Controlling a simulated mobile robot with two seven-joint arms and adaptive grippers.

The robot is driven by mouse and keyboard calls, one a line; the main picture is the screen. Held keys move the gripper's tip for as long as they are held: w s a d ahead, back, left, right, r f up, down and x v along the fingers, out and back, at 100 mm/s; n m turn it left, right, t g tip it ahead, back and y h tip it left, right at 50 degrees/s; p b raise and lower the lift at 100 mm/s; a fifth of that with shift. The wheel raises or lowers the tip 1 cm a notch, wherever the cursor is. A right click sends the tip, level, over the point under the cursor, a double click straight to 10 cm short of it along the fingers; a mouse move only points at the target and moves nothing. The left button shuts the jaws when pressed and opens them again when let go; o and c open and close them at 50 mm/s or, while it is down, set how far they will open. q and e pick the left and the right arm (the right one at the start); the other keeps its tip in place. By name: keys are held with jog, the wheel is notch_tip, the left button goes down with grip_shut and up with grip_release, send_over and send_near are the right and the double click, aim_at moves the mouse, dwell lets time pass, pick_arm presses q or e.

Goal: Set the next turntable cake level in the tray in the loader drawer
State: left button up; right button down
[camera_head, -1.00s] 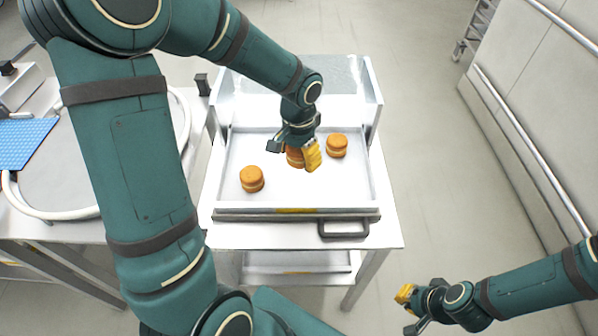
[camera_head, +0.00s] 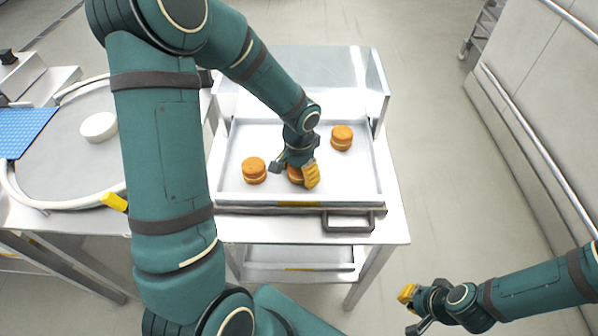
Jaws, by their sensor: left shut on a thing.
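My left gripper (camera_head: 295,172) is low inside the tray, shut on an orange-brown filled cake (camera_head: 294,177). The gripper partly hides this cake, so I cannot tell whether it touches the tray floor. A second cake (camera_head: 254,170) stands upright to its left, and a third cake (camera_head: 342,137) stands upright to its right and further back. All three are within the white tray (camera_head: 235,140) in the pulled-out loader drawer (camera_head: 270,209). My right gripper (camera_head: 409,309) is at the lower right, away from the tray, with its fingers apart.
The turntable (camera_head: 60,165) on the left carries a small white round thing (camera_head: 99,126) and is partly hidden by my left arm. A blue perforated mat (camera_head: 22,132) lies at its left. A dark drawer handle (camera_head: 348,222) sticks out in front. Floor right of the loader is clear.

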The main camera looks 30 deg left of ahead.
pick_arm(q)
jog(key=o, duration=0.8)
jog(key=shift+f, duration=0.1)
notch_tip(320, 180, up, 12)
jog(key=p, duration=0.3)
dwell(0.4)
